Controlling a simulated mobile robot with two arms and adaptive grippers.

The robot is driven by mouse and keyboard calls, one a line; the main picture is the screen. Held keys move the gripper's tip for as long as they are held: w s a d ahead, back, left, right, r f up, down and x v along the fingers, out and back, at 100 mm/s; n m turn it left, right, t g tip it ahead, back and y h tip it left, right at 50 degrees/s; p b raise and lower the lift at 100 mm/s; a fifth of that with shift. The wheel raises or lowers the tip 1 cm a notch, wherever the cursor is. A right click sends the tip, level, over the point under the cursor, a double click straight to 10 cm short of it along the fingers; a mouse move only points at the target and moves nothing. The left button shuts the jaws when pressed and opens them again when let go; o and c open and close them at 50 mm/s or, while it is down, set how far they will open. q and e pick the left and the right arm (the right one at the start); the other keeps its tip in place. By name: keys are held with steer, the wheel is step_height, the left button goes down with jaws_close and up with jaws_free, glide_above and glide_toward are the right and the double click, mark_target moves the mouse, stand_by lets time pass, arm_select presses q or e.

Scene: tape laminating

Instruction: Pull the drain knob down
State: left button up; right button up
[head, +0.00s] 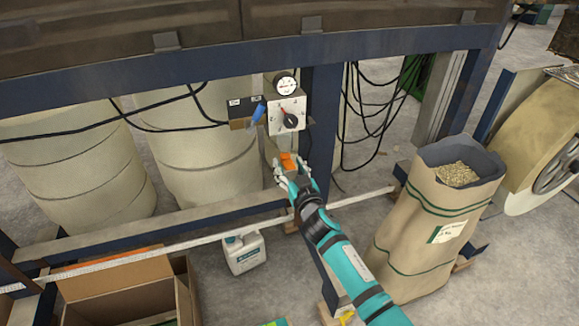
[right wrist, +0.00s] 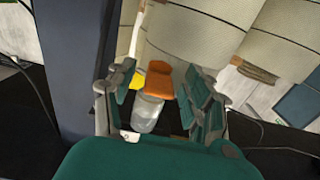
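An orange knob-like part (head: 288,161) sits low on the machine, beside the blue frame post and below the control box; I take it for the drain knob. It also shows in the right wrist view (right wrist: 160,79), above a clear, rounded bowl (right wrist: 147,113). My right gripper (head: 292,178) reaches it from below right. In the right wrist view my right gripper (right wrist: 163,90) is open, with its fingers on either side of the orange part and a gap visible at the right. Contact cannot be told. My left gripper is not in view.
A control box with a dial (head: 290,115), a gauge (head: 286,84) and a blue handle (head: 258,112) sit above. The blue post (head: 322,125) stands close right of my gripper. A paper sack (head: 425,225), a white jug (head: 245,252) and an open carton (head: 125,290) surround the arm.

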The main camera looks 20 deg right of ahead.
steer(key=s, duration=1.2)
steer(key=shift+d, duration=0.2)
